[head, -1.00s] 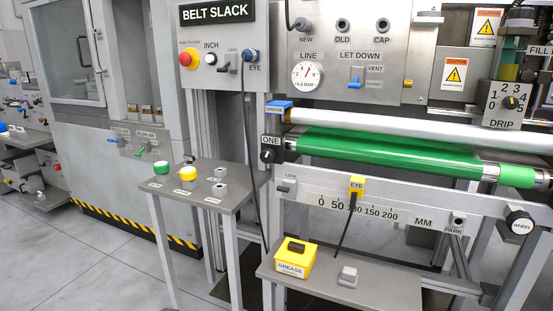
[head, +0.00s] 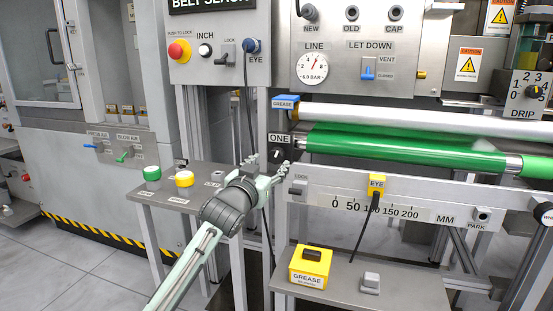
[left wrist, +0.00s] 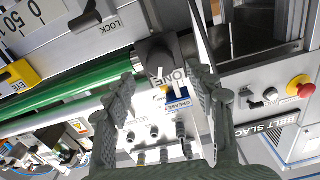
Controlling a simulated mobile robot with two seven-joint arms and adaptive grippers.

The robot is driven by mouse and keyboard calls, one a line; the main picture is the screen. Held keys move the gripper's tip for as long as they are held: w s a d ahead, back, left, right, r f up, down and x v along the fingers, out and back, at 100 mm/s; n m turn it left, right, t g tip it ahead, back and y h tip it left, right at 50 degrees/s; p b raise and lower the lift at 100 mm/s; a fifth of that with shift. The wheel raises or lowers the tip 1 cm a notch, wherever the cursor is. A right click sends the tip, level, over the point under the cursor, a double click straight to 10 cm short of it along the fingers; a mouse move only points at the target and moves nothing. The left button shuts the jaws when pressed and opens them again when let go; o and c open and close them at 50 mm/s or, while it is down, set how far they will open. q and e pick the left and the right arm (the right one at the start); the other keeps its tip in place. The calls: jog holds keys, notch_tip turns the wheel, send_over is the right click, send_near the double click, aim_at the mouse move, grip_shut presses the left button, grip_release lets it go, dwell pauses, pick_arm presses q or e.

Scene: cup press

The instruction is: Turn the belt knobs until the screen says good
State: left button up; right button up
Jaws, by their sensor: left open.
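The black knob labelled ONE (head: 277,155) sits at the left end of the green belt roller (head: 400,150). My left gripper (head: 278,172) is at this knob, just below and in front of it. In the left wrist view the knob (left wrist: 157,57) lies ahead between the tips of my open left gripper (left wrist: 162,76), with a white mark on it. The fingers stand apart on both sides; I cannot tell whether they touch it. My right gripper is out of view. No screen with readable text shows.
A scale rail (head: 330,200) with a yellow EYE block (head: 377,185) runs below the roller. A yellow grease box (head: 311,265) stands on the lower shelf. A small side table (head: 160,196) with green and yellow buttons lies left of my forearm.

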aim_at(275, 158)
pick_arm(q)
jog(key=shift+x, duration=2.75)
jog(key=c, duration=1.2)
